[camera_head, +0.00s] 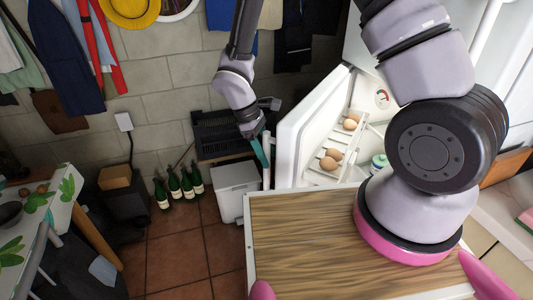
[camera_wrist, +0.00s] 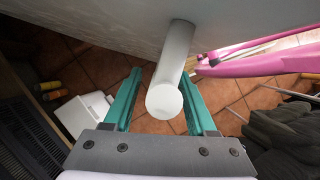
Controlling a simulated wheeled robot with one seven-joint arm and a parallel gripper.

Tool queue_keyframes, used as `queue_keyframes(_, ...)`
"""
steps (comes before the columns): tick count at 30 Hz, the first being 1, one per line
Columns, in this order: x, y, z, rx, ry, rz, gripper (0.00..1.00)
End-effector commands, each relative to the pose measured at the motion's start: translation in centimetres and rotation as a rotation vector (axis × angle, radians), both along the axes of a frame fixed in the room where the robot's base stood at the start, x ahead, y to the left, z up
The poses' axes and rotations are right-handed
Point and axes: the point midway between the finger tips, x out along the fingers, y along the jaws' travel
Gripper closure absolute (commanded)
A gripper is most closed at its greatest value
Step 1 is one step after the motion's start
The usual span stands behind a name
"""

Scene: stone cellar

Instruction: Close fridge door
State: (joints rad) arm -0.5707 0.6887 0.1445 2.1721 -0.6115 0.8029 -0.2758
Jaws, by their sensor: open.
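The white fridge door (camera_head: 297,128) stands open in the head view, with brown eggs (camera_head: 327,164) on a rack at its inner side. Its upright bar handle (camera_head: 266,172) is on the outer face. My gripper (camera_head: 259,150) is at this handle, left of the door. In the wrist view the round end of the handle (camera_wrist: 164,100) lies between the two teal fingers of my gripper (camera_wrist: 160,75). The fingers are apart, with gaps visible beside the bar. The door's pale outer face (camera_wrist: 100,20) fills the top of that view. My arm hides part of the fridge.
A white bin (camera_head: 236,190) stands on the tiled floor below the handle. Several dark bottles (camera_head: 180,187) stand left of it, and a black crate (camera_head: 221,133) is by the wall. Tiled floor (camera_head: 170,250) is open at lower left.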

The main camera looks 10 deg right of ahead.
Motion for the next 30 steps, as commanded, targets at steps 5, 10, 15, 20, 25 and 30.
queue_keyframes(5, 0.0, 0.0, 0.02, 0.0, 0.0, 0.0, 0.51)
queue_keyframes(10, 0.01, 0.0, 0.04, 0.0, 0.0, 0.0, 1.0)
queue_keyframes(15, 0.02, 0.0, 0.05, 0.0, 0.0, 0.0, 1.0)
queue_keyframes(20, 0.03, 0.0, 0.06, 0.0, 0.0, 0.0, 1.0)
queue_keyframes(25, 0.03, 0.0, 0.07, 0.0, 0.0, 0.0, 1.0)
queue_keyframes(30, 0.05, 0.0, 0.08, 0.0, -0.001, 0.0, 1.0)
